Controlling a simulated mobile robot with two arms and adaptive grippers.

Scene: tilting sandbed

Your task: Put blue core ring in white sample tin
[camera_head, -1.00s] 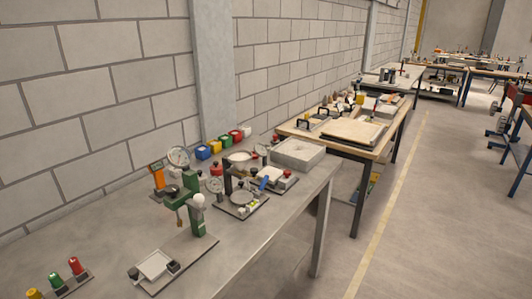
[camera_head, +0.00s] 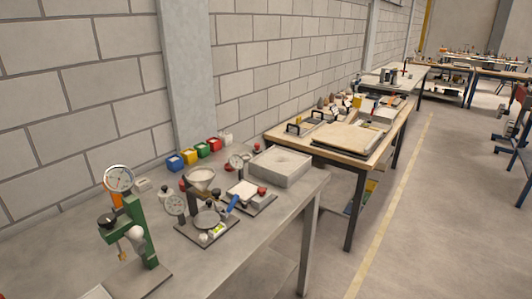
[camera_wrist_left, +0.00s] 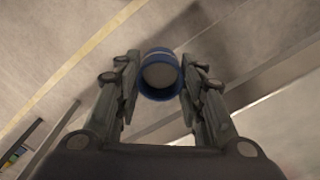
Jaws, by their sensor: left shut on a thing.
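The blue core ring (camera_wrist_left: 160,95) is between the two fingers of my left gripper (camera_wrist_left: 158,80) in the left wrist view. The fingers are shut on it, one at each side, and grey shows inside its blue rim. The ring is held up with floor far behind it. A small white tin (camera_head: 226,140) stands at the right end of a row of coloured tins at the back of the near bench in the head view. Its inside is too small to make out. Neither gripper shows in the head view.
Blue (camera_head: 174,162), yellow (camera_head: 188,157), green (camera_head: 202,151) and red (camera_head: 214,145) tins stand beside the white one. Dial gauges, a green stand (camera_head: 140,235) and a grey block (camera_head: 280,167) are on the bench (camera_head: 255,225). Its front right surface is clear.

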